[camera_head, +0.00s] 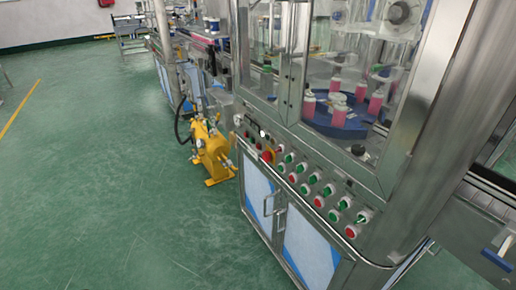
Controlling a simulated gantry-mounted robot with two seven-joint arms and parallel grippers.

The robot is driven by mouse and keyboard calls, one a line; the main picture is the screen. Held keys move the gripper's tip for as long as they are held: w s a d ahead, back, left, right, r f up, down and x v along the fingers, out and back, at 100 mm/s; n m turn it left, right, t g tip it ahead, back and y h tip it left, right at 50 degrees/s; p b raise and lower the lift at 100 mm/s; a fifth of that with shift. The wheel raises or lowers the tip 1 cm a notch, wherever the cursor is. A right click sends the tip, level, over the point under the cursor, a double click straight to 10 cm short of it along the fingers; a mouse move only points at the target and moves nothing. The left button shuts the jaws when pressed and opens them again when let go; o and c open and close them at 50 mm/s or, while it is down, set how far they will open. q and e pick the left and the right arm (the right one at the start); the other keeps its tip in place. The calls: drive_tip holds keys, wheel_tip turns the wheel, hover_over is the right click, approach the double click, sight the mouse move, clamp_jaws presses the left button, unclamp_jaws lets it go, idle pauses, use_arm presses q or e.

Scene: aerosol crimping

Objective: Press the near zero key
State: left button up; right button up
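The crimping machine's control panel (305,185) slopes along its front below the glass. It carries rows of small round keys and switches in red, green and white. A red key (351,231) and a green switch (362,218) are at its near end. The key labels are too small to read, so I cannot tell which one is the near zero key. Neither of my grippers is in view.
Behind the glass, pink cans (375,103) stand on a blue turntable (338,122). A yellow pump (213,152) stands on the floor beyond the cabinet. Steel cabinet doors (306,248) are under the panel. The green floor (110,180) at left is clear.

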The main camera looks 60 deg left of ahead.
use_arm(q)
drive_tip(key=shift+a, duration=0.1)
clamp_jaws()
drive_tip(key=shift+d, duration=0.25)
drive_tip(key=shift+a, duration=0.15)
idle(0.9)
